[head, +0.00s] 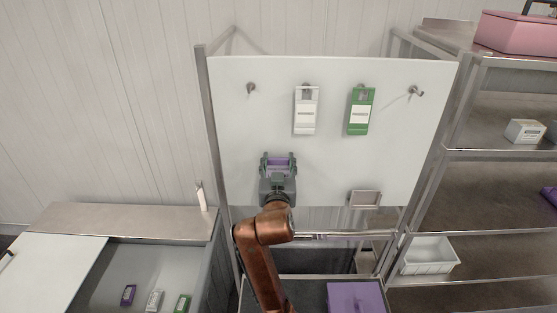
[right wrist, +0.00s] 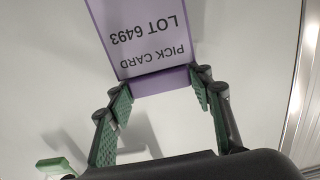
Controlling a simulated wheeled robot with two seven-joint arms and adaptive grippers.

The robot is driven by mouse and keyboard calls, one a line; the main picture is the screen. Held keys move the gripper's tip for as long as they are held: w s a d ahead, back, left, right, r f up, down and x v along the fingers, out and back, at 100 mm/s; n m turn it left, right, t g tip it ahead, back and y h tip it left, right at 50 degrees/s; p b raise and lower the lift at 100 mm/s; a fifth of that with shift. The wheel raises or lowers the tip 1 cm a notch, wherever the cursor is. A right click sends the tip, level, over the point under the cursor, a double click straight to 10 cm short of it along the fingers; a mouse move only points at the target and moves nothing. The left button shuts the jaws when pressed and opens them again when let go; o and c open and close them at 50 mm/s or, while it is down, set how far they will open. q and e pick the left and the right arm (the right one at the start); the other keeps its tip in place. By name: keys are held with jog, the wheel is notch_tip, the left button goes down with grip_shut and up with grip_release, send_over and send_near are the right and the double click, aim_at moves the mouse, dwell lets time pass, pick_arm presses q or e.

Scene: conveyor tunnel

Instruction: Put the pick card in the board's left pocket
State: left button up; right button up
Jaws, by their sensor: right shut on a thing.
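The pick card (right wrist: 150,42) is purple with a white printed face reading "PICK CARD LOT 6493"; the text is upside down in the right wrist view. My right gripper (head: 278,163) is shut on the card's edge, in front of the lower left part of the white board (head: 230,130). The card also shows purple between the fingers in the head view (head: 279,160). A small grey pocket (head: 365,199) sits at the board's lower right. The left pocket cannot be seen; my gripper and arm cover that area. My left gripper is not in view.
A white tag (head: 306,111) and a green tag (head: 360,112) hang on the board, with bare hooks (head: 251,88) at left and right. Metal shelves (head: 480,155) stand at right. An open bin (head: 140,265) with small tags is at lower left, a purple box (head: 356,297) below.

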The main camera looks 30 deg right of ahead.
jog(key=shift+f, duration=0.2)
jog(key=shift+f+b, duration=2.7)
jog(key=shift+f, duration=1.2)
jog(key=o, duration=1.8)
jog(key=shift+r, duration=0.1)
jog(key=shift+c, duration=0.2)
notch_tip(320, 180, up, 10)
